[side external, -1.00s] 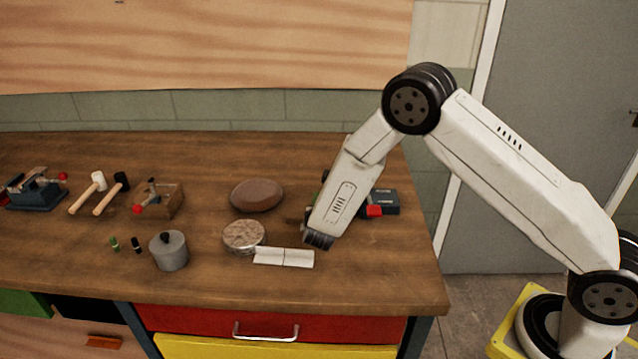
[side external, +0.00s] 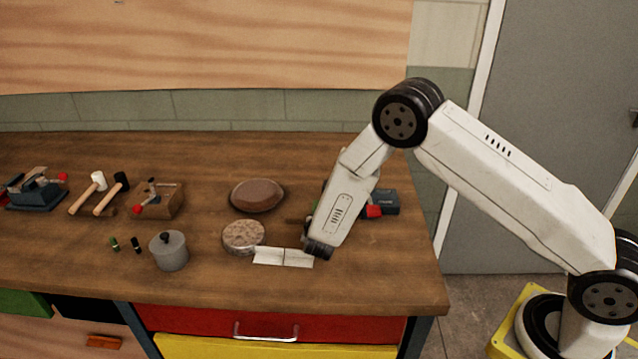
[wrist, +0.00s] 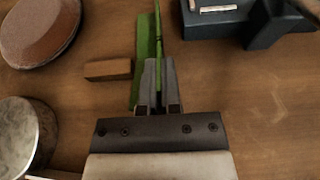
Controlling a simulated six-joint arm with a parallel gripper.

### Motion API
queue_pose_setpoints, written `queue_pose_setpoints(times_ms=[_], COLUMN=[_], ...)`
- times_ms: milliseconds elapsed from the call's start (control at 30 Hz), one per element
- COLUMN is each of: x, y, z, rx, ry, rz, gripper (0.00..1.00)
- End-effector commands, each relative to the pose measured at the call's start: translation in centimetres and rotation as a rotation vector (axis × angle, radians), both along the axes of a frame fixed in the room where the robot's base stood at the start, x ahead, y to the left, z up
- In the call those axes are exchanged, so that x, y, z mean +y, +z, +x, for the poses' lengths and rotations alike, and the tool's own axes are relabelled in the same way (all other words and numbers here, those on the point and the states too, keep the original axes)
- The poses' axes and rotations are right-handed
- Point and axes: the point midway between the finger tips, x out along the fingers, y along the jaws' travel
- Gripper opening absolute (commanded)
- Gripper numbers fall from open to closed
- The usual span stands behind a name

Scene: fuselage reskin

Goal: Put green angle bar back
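The green angle bar (wrist: 147,62) stretches away from my gripper in the wrist view, one flange flat and the other standing up as a thin edge. In the side view my arm hides nearly all of it. My gripper (wrist: 159,70) points down at the bar's near end, with its two fingers on either side of the upright flange. The fingers are close together, but I cannot tell whether they press on it. I also cannot tell whether the bar touches the bench. In the side view my gripper (side external: 306,246) is low over the bench, its tips mostly hidden.
A small wooden block (wrist: 108,69) lies just left of the bar. A dark tool or case (wrist: 235,22) is at the upper right. A brown oval pad (side external: 257,194), a round tin (side external: 244,236) and a white folded sheet (side external: 283,257) lie nearby. Bench at right is clear.

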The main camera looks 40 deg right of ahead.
Motion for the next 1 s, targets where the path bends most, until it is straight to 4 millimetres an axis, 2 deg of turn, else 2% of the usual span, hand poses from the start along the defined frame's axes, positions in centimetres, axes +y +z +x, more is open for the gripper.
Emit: queue_pose_setpoints(times_ms=[867, 967, 1000], x=[0.0, 0.0, 0.0], y=[-1.2, -1.2, -1.2], z=[0.0, 0.0, 0.0], rx=[-0.001, -0.001, -0.001], ry=[0.000, 0.000, 0.000], rz=[0.000, 0.000, 0.000], gripper=[0.00, 0.27, 0.39])
